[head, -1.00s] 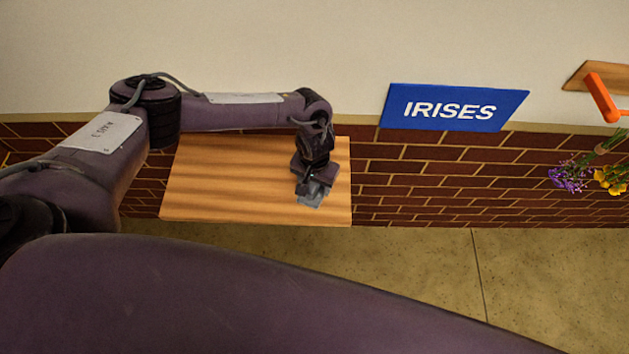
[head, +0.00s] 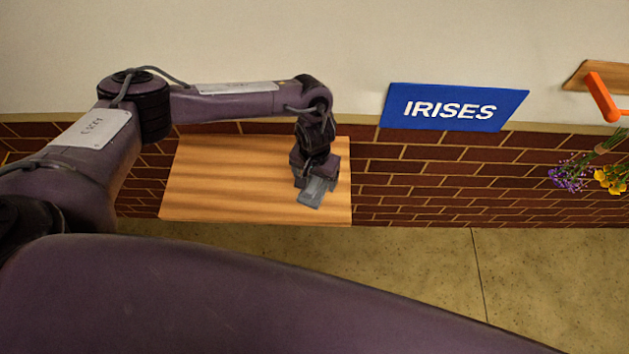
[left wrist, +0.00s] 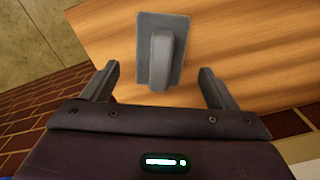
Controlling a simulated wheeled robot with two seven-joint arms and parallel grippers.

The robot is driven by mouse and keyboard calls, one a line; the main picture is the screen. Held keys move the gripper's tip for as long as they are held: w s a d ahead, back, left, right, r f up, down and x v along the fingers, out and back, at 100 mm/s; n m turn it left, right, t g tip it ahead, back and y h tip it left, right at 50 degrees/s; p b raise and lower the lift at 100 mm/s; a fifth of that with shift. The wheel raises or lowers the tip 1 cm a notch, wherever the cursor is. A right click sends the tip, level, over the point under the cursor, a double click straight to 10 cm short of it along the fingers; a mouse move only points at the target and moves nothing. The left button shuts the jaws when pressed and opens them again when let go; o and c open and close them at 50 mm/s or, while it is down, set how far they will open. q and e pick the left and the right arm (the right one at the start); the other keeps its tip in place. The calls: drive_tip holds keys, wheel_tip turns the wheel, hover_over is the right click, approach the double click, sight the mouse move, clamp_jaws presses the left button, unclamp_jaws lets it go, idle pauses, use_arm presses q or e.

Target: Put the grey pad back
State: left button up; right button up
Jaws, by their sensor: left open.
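The grey pad (left wrist: 174,22) is a flat plate with a raised bar-shaped handle on top. It lies on the wooden shelf, near the shelf's right end in the head view (head: 314,194). My left gripper (left wrist: 158,70) is open and empty, its two fingers apart on either side of the handle's near end in the left wrist view. The handle does not look touched by either finger. In the head view the left gripper (head: 313,175) is over the pad's upper part and hides some of it. My right gripper is not in view.
The wooden shelf (head: 225,180) is bare left of the pad and sits against a brick wall. A blue IRISES sign (head: 457,107) is on the wall to the right. Purple and yellow flowers (head: 590,178) hang at the far right, near an orange bar (head: 601,97).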

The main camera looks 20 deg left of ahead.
sight(314, 182)
use_arm(q)
wheel_tip(314, 182, up, 9)
idle(0.3)
drive_tip(key=shift+f, duration=0.1)
idle(0.4)
